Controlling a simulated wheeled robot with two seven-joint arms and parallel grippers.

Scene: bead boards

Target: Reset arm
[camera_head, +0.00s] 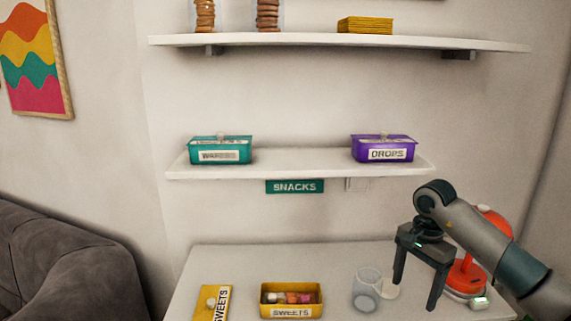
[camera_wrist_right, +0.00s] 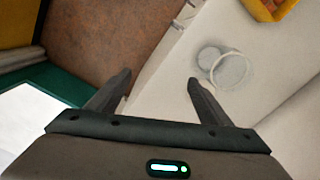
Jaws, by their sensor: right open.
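My right gripper (camera_head: 415,295) is open and empty above the right part of the white table. In the right wrist view its two fingers (camera_wrist_right: 159,77) are spread with nothing between them. An open yellow SWEETS box (camera_head: 291,312) with several sweets stands further left. My left gripper is not in view.
A yellow SWEETS lid (camera_head: 212,301) lies on the table (camera_head: 240,262) at left. A red rounded object (camera_head: 464,277) stands behind my right gripper, partly hidden. The shelf (camera_head: 300,163) above holds a teal box (camera_head: 219,149) and a purple DROPS box (camera_head: 384,148).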

